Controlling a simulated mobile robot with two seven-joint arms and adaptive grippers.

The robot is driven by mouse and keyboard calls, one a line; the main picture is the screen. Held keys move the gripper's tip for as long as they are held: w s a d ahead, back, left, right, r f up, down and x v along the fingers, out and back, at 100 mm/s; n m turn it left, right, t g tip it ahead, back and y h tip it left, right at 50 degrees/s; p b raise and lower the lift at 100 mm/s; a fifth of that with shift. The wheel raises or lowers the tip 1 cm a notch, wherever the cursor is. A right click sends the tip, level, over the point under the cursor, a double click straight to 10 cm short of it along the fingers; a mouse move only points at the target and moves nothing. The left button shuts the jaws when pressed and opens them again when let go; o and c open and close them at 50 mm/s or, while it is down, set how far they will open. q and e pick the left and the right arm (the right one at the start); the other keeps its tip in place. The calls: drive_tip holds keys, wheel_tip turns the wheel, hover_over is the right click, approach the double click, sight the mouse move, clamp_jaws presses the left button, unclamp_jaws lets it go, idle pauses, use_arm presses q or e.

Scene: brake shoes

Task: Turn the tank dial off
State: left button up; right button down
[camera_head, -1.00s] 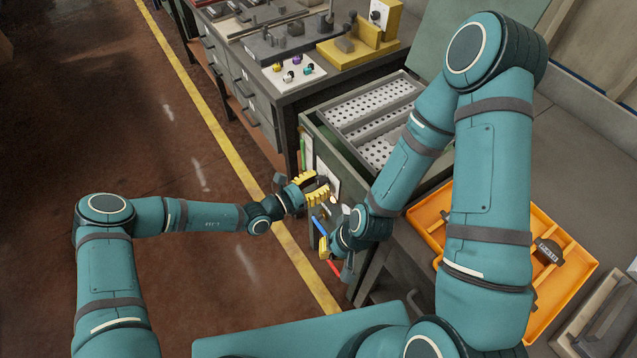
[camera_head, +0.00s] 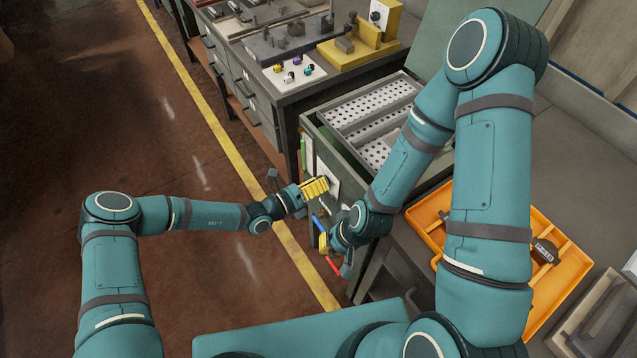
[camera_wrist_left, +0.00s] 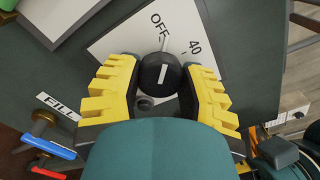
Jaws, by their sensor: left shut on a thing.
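The tank dial (camera_wrist_left: 158,75) is a round black knob with a white line on a white plate (camera_wrist_left: 115,45) marked OFF and 40. In the left wrist view its white line points up, roughly toward the OFF side. The yellow fingers of my left gripper (camera_wrist_left: 160,92) are shut on the knob, one on each side. In the head view my left gripper (camera_head: 316,188) is at the plate on the green tank's (camera_head: 312,125) front, and hides the dial. My right gripper (camera_head: 335,250) is lower, by the tank's front; its fingers are mostly hidden.
A blue-handled valve (camera_wrist_left: 50,148) and a red-handled one (camera_wrist_left: 48,172) sit beside a FILL label (camera_wrist_left: 58,106). Perforated trays (camera_head: 375,125) lie in the tank top. An orange tray (camera_head: 570,275) is on the right bench. Open floor (camera_head: 120,130) lies left.

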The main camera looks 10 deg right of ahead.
use_arm(q)
drive_tip(key=shift+n, duration=1.2)
drive_tip(key=shift+r, duration=0.1)
drive_tip(key=o, duration=1.2)
drive_tip(key=v, duration=1.2)
drive_tip(key=shift+d, duration=0.1)
